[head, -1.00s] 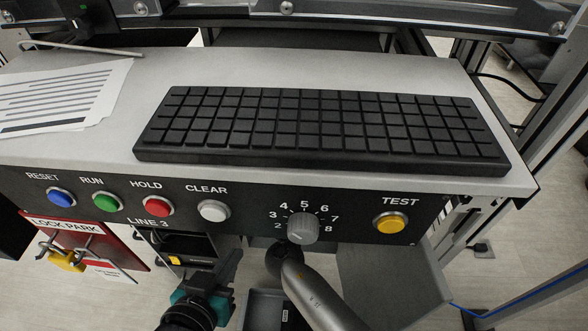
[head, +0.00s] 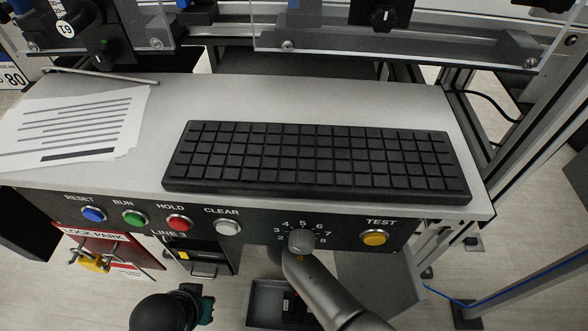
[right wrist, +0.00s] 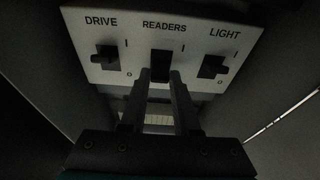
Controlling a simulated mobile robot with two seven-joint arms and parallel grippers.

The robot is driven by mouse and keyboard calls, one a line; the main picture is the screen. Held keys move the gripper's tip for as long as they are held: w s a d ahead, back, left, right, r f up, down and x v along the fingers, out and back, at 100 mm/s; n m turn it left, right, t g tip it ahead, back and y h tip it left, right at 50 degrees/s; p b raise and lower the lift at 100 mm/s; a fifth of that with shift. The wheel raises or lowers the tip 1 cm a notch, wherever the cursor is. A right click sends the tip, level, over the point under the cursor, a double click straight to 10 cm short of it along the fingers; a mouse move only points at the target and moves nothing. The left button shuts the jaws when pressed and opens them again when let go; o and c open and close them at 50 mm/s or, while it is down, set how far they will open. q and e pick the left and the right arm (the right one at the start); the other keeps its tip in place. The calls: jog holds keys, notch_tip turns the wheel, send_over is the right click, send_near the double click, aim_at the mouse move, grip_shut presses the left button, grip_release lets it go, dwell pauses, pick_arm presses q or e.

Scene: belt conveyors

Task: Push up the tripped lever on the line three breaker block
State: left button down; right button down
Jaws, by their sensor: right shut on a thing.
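The breaker block (right wrist: 132,50) has a pale face with levers marked DRIVE, READERS and LIGHT in the right wrist view. The DRIVE lever (right wrist: 107,59) is on the left and the LIGHT lever (right wrist: 213,67) on the right. The fingertips of my right gripper (right wrist: 160,76) are at the middle READERS lever (right wrist: 161,62) and shut on it. The fingers partly hide this lever, and I cannot tell its exact position.
The panel above carries several buttons, a numbered knob (head: 301,241) and a yellow TEST button (head: 375,238). A black keyboard (head: 316,160) and printed sheets (head: 70,125) lie on the desk. A red LOCK PARK board with a yellow padlock (head: 95,263) hangs at left.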

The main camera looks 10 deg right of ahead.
pick_arm(q)
jog(key=shift+s+f, duration=0.1)
jog(key=shift+f, duration=0.05)
pick_arm(e)
jog(key=shift+w+r, duration=0.1)
jog(key=shift+r, duration=0.05)
jog(key=c, duration=0.6)
grip_release()
jog(key=shift+c, duration=0.2)
pick_arm(q)
jog(key=shift+a, duration=0.1)
pick_arm(e)
jog(key=shift+d, duration=0.1)
